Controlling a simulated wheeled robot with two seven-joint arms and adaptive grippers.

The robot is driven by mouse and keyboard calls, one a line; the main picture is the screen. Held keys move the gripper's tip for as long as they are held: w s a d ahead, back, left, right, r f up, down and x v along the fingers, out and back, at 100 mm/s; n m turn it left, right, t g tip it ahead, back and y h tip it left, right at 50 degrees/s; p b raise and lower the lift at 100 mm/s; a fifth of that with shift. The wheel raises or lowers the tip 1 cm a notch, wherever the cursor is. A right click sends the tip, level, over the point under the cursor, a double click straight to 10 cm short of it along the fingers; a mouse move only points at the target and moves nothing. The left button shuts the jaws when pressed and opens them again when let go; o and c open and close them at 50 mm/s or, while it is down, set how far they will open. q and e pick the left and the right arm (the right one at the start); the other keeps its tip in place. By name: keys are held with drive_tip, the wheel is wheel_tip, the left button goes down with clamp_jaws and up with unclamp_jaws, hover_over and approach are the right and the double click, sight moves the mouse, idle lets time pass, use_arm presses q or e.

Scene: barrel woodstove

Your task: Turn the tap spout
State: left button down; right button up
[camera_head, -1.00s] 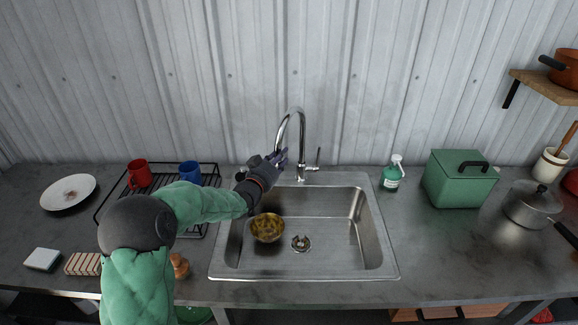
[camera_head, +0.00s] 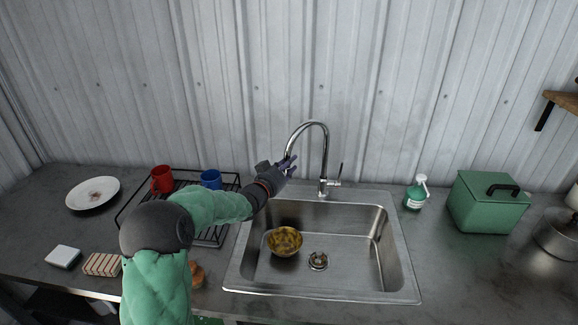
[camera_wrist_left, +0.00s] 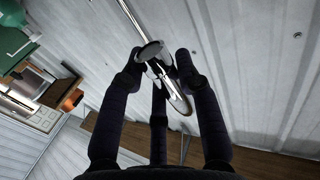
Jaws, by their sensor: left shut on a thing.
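The chrome tap (camera_head: 325,150) stands behind the sink (camera_head: 408,270), its curved spout arching to the left. The lever handle is on the tap's right side. My left gripper (camera_head: 288,165) is at the spout's hanging end, at the left of the tap. In the left wrist view, the fingers of my left gripper (camera_wrist_left: 160,78) are closed around the end of the spout (camera_wrist_left: 152,50). The exact contact of each finger is partly hidden. My right gripper is not in view.
A yellowish bowl (camera_head: 285,241) sits in the sink. A black dish rack (camera_head: 128,215) with a red mug (camera_head: 161,180) and a blue mug (camera_head: 211,179) stands left. A green soap bottle (camera_head: 415,195) and green box (camera_head: 487,205) stand right. The corrugated wall is close behind the tap.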

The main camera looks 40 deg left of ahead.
use_arm(q)
drive_tip(key=c, duration=0.9)
unclamp_jaws()
drive_tip(key=shift+o, duration=0.2)
drive_tip(key=shift+s, duration=0.1)
drive_tip(key=s+d, duration=0.1)
drive_tip(key=s, duration=1)
drive_tip(key=shift+s+d, duration=0.15)
drive_tip(key=shift+s, duration=0.25)
